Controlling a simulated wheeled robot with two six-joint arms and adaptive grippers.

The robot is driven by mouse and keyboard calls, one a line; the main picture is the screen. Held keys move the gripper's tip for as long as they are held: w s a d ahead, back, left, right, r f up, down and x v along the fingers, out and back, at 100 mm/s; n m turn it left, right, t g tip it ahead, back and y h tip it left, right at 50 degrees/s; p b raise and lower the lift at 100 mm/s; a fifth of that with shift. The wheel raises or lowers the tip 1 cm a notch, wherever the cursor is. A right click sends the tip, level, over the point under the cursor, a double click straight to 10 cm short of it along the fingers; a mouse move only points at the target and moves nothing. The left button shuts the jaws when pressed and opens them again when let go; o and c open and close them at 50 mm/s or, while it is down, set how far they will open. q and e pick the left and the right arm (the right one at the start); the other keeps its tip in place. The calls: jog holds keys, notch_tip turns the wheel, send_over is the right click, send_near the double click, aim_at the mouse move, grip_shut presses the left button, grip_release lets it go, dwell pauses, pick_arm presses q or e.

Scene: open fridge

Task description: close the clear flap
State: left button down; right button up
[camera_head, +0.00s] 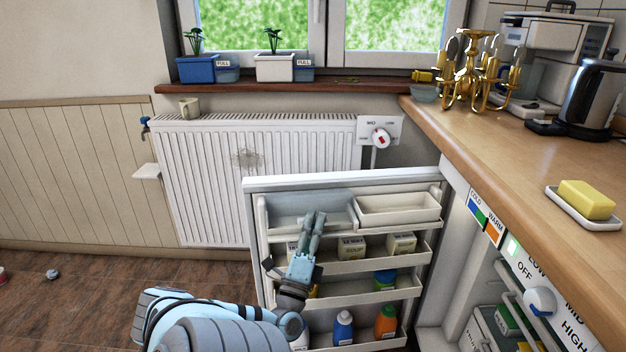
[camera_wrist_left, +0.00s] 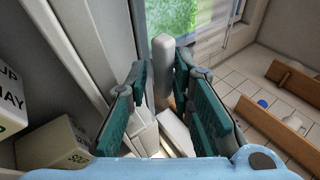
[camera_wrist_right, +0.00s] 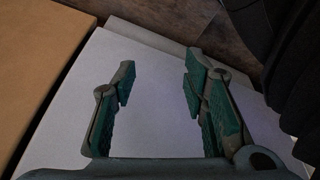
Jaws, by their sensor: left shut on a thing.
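The clear flap (camera_head: 286,217) shows as a pale grey, see-through panel at the left compartment of the fridge door's top shelf. My left gripper (camera_head: 316,214) reaches up to it from below, its fingertips at the panel.
The open fridge door (camera_head: 345,181) holds shelves with small boxes (camera_head: 352,246), a blue bottle (camera_head: 343,326) and an orange bottle (camera_head: 386,321). A white open bin (camera_head: 398,208) is right of the flap. A radiator (camera_head: 205,180) stands behind; a wooden counter (camera_head: 510,160) runs along the right.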

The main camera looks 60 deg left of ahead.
dwell(0.7)
pick_arm(q)
jog(key=c, duration=1.6)
grip_release()
jog(key=shift+w, duration=0.1)
jog(key=shift+f, duration=0.1)
jog(key=v, duration=1.2)
jog(key=shift+c, duration=0.3)
